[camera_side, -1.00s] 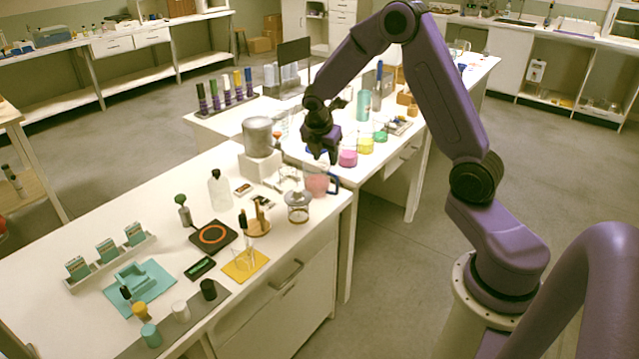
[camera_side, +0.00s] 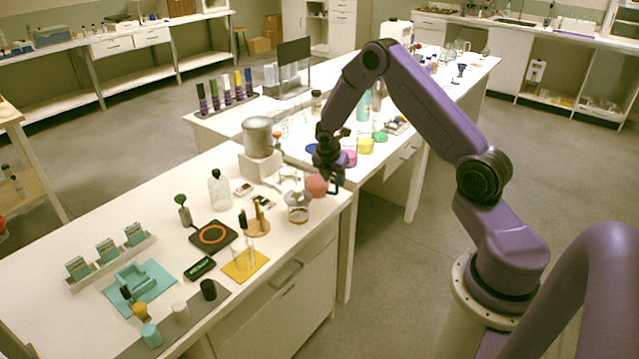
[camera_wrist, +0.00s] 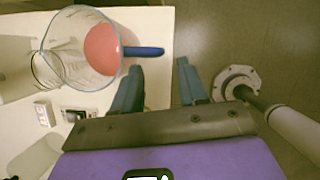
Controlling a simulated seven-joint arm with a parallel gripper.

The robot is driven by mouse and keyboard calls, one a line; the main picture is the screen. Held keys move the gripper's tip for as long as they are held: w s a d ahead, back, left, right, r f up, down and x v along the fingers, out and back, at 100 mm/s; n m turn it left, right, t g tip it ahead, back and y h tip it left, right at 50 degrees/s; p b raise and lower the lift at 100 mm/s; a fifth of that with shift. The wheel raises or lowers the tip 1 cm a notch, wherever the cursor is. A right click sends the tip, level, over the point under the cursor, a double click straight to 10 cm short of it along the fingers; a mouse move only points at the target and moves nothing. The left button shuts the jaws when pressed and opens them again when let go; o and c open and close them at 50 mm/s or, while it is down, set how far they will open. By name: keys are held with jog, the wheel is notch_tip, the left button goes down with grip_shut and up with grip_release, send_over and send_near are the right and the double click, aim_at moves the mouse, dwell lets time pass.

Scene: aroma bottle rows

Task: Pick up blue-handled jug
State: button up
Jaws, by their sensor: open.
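The blue-handled jug (camera_wrist: 82,48) is a clear glass vessel with pink contents, and its blue handle (camera_wrist: 143,51) points to the right in the wrist view. In the side view the jug (camera_side: 316,186) stands near the right edge of the white bench, partly hidden by my gripper. My gripper (camera_side: 333,178) is just above and beside the jug on its handle side. In the wrist view my gripper's two fingers (camera_wrist: 158,77) are apart and empty between. The handle's end lies just ahead of the left finger; I cannot tell whether they touch.
A glass beaker (camera_side: 298,207) stands close in front of the jug. A grey cylinder on a white block (camera_side: 259,164) is behind left. Coloured dishes (camera_side: 365,146) sit on the adjoining bench. The bench edge is close on the right, with open floor beyond.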

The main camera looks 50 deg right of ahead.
aim_at(322, 182)
jog(key=shift+x, duration=3.1)
jog(key=shift+r, duration=0.1)
grip_shut()
